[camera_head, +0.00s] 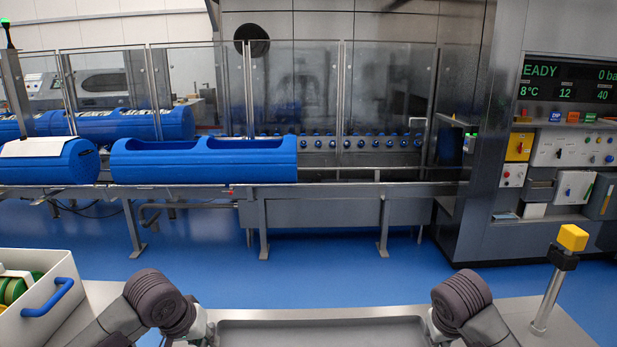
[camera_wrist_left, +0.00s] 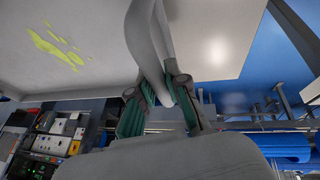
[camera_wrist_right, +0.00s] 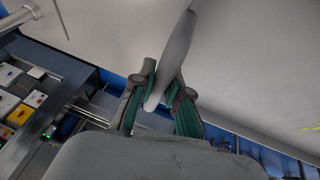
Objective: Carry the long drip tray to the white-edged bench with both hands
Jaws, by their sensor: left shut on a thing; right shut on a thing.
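The long grey drip tray (camera_head: 320,335) lies across the bottom middle of the head view, its near part cut off. My left gripper (camera_head: 207,330) is at its left end and my right gripper (camera_head: 432,330) at its right end. In the left wrist view the fingers (camera_wrist_left: 158,103) are shut around the tray's raised edge or handle. In the right wrist view the fingers (camera_wrist_right: 160,103) close on the same kind of part. Yellow-green patches mark the tray's inside (camera_wrist_left: 100,25). Whether it touches the steel surface below cannot be told. No white-edged bench is clearly seen.
A steel surface (camera_head: 520,308) extends around the tray, with a yellow-topped post (camera_head: 572,238) at right. A white crate (camera_head: 50,262) with a blue handle stands at left. Blue floor (camera_head: 330,270) is open beyond, up to a machine line with blue tubs (camera_head: 205,165).

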